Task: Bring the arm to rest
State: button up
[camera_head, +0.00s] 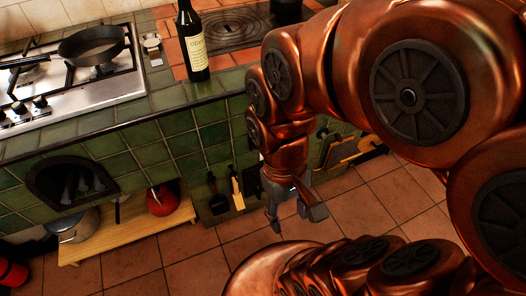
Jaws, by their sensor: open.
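My copper-coloured arm fills the right side of the head view, reaching over from the right and bending down. My gripper (290,217) hangs at its end, pointing down above the terracotta floor, in front of the green tiled hearth (160,145). Its grey fingers are spread apart and nothing shows between them. Part of the hearth front and floor behind the arm is hidden.
A dark bottle (192,45) stands near the counter edge. A black pan (90,45) sits on the steel stove (120,85). A low wooden shelf (125,228) holds a steel pot (75,226) and a red pot (161,200). The floor (185,255) left of my gripper is clear.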

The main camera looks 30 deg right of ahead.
notch_tip(320, 180, up, 15)
jog(key=w+t+p, duration=0.1)
jog(key=p, duration=1.3)
jog(key=shift+o, duration=0.5)
